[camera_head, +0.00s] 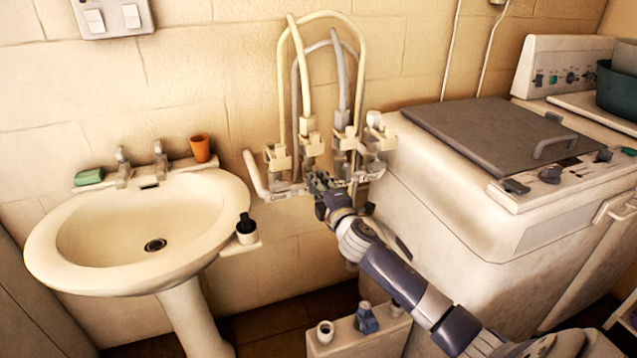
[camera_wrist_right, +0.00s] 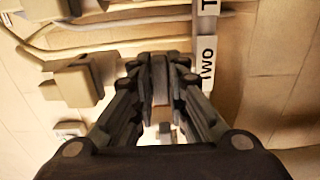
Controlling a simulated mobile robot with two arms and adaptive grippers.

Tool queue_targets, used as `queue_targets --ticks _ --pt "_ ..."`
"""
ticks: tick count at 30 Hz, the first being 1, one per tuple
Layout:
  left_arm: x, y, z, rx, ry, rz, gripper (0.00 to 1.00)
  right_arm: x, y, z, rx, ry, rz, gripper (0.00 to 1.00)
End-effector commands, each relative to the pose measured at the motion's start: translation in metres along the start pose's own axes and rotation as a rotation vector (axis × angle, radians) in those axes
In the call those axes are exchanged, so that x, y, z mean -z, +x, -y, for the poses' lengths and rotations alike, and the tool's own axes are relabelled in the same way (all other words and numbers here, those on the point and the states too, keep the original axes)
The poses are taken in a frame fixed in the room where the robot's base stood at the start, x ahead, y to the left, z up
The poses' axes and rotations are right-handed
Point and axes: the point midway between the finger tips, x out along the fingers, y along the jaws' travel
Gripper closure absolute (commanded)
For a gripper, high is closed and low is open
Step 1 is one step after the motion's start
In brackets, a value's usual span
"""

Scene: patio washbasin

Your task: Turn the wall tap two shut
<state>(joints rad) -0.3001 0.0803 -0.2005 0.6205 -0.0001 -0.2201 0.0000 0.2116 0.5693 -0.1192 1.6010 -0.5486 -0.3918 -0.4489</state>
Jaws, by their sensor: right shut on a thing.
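A bank of wall taps (camera_head: 310,143) with pale hoses sits on the tiled wall between the washbasin and the washing machine. My right gripper (camera_head: 320,183) is at the lower front of this bank and covers part of it. In the right wrist view, the fingers of my right gripper (camera_wrist_right: 160,78) are closed in on a narrow brownish piece, which I take to be the handle of wall tap two (camera_wrist_right: 160,88). A white label reading TWO (camera_wrist_right: 206,65) is just right of the fingers. Most of the tap is hidden by the fingers. My left gripper is not in view.
The washbasin (camera_head: 70,225) stands at the left, with a green soap (camera_head: 89,177) and an orange cup (camera_head: 200,148) on its back edge. The washing machine (camera_head: 440,190) is close on the right. A low pale box (camera_head: 350,342) stands on the floor below my arm.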

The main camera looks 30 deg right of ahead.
Motion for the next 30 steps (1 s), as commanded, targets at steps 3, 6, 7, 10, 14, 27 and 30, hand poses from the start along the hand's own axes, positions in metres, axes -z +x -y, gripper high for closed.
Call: queue_targets --ticks 3,6,7,10,14,27,30 --pt "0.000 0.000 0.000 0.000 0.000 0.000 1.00 0.000 0.000 0.000 0.001 0.005 0.001 0.68" --pt "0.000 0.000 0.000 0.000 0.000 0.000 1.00 0.000 0.000 0.000 0.001 0.004 0.001 0.66" --pt "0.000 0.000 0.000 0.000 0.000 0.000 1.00 0.000 0.000 0.000 0.001 0.004 0.001 0.66" --pt "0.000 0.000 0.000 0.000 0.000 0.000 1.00 0.000 0.000 0.000 0.000 0.003 0.001 0.66" --pt "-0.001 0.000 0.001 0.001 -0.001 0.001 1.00 0.000 -0.001 0.000 0.001 0.002 0.000 0.66" --pt "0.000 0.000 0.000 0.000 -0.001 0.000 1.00 0.000 -0.066 0.002 0.003 0.002 -0.001 0.66" --pt "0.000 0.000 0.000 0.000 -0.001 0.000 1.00 0.000 -0.084 0.002 0.003 0.002 0.000 0.66"
